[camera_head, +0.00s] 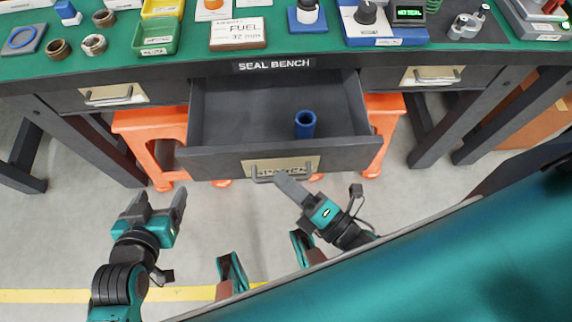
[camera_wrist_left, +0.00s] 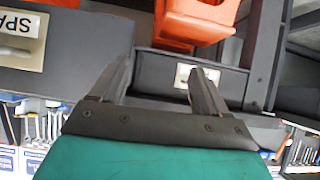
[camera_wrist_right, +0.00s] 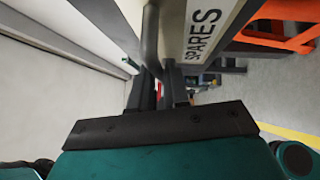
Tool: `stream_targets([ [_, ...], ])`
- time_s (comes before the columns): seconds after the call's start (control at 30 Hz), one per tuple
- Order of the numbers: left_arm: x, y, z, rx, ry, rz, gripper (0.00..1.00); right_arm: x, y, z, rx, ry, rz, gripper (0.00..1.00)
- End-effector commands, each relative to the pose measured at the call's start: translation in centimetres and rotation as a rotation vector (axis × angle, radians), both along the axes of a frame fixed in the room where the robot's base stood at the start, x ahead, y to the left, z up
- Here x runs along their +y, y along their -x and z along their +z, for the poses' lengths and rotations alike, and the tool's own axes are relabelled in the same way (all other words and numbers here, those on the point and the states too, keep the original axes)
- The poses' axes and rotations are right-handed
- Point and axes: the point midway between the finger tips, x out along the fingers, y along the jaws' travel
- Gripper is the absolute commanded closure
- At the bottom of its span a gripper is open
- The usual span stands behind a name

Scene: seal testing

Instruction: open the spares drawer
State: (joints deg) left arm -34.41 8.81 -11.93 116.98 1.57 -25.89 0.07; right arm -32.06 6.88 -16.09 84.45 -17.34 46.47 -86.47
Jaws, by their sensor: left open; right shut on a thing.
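The spares drawer (camera_head: 222,160) stands pulled out from the middle of the bench, with a blue cylinder (camera_head: 305,124) upright inside on its right. Its grey bar handle (camera_head: 262,177) crosses a cream label plate, which reads SPARES in the right wrist view (camera_wrist_right: 202,35).
Two shut drawers flank it, left (camera_head: 112,96) and right (camera_head: 432,76). Orange stools (camera_head: 150,125) stand under the bench. The green bench top (camera_head: 290,52) holds small parts, trays and devices. The floor before the drawer is clear on the left.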

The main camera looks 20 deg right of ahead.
Motion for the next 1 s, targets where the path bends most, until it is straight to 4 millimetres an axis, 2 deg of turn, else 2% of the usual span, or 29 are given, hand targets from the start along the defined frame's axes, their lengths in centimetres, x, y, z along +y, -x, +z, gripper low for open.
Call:
stream_targets([
  [0.5, 0.11, 0.03, 0.13, -0.001, -0.001, 0.003, 0.25, 0.16, 0.47, 0.04, -0.002, 0.0, 0.0, 1.0],
  [0.53, 0.11, -0.04, 0.19, -0.003, -0.001, 0.004, 0.25, 0.16, 0.46, 0.04, -0.002, 0.0, 0.0, 0.83],
  [0.73, 0.02, -0.37, 0.46, -0.01, 0.004, 0.007, 0.25, 0.15, 0.45, 0.03, -0.001, 0.0, 0.0, 0.64],
  [0.77, 0.0, -0.4, 0.48, -0.011, 0.004, 0.007, 0.25, 0.15, 0.45, 0.02, -0.001, 0.0, 0.0, 0.62],
  [1.0, -0.04, -0.47, 0.54, -0.013, 0.006, 0.008, 0.25, 0.12, 0.43, 0.02, -0.001, 0.0, 0.0, 0.62],
])
